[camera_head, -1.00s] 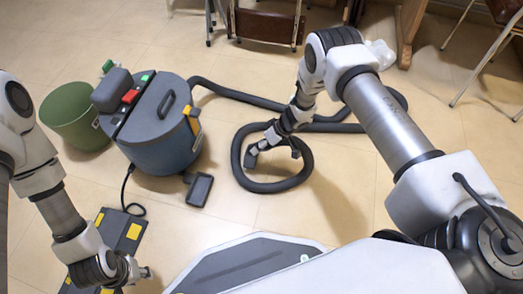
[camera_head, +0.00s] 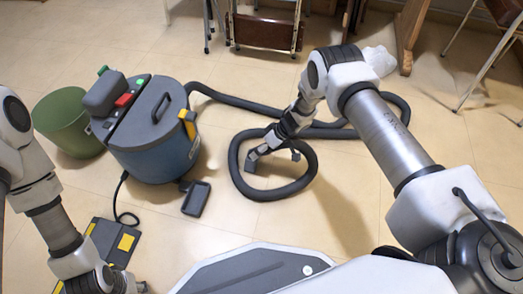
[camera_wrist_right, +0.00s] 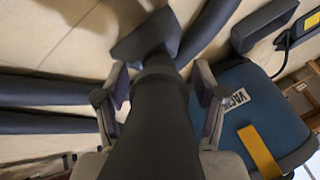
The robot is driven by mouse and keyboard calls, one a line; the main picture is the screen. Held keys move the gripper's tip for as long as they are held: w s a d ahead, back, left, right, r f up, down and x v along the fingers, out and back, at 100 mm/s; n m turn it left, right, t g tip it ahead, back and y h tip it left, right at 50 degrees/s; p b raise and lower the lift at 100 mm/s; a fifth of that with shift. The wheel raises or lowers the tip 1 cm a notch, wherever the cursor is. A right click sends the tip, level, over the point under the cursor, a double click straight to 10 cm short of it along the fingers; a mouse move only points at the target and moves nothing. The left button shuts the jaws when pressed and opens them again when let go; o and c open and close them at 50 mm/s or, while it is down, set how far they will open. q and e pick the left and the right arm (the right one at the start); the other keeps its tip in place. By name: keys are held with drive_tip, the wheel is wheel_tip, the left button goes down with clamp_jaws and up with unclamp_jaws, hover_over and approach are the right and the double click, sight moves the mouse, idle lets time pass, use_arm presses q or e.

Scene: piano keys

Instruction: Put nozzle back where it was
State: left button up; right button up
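The nozzle (camera_wrist_right: 145,36) shows as a wide, dark flat head on a thick dark tube (camera_wrist_right: 155,120) in the right wrist view. My right gripper (camera_wrist_right: 160,82) has a finger on each side of the tube, with narrow gaps showing on both sides. In the head view this gripper (camera_head: 273,160) is low over the dark hose loop (camera_head: 311,173); I cannot clearly separate the nozzle there. The blue-grey vacuum cleaner (camera_head: 170,154) stands to the left. My left gripper (camera_head: 130,284) is at the bottom left edge, partly cut off, with its fingers unclear.
A dark rectangular frame (camera_head: 196,198) lies by the vacuum cleaner, and a green bin (camera_head: 62,120) stands behind it. The hose (camera_head: 245,98) runs rightward along the floor. A yellow-and-black flat piece (camera_head: 103,243) lies at lower left.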

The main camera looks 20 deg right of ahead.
drive_tip(key=shift+r+p, duration=0.4)
drive_tip(key=p+v, duration=0.6)
drive_tip(key=v, duration=0.5)
drive_tip(key=s+a+m, duration=0.2)
drive_tip(key=s+a, duration=0.1)
drive_tip(key=s, duration=0.4)
drive_tip(key=s+a+m, duration=0.2)
drive_tip(key=s+a, duration=0.2)
drive_tip(key=s, duration=0.4)
drive_tip(key=s+d+r+g+h, duration=0.1)
drive_tip(key=s+d+r+h, duration=0.1)
drive_tip(key=s, duration=0.6)
drive_tip(key=s+d+r+m+g+h, duration=0.1)
drive_tip(key=s+d+h, duration=0.3)
drive_tip(key=s, duration=0.4)
drive_tip(key=shift+s+d+r+m, duration=0.2)
drive_tip(key=shift+s+r+m, duration=0.1)
drive_tip(key=shift+s+r, duration=0.1)
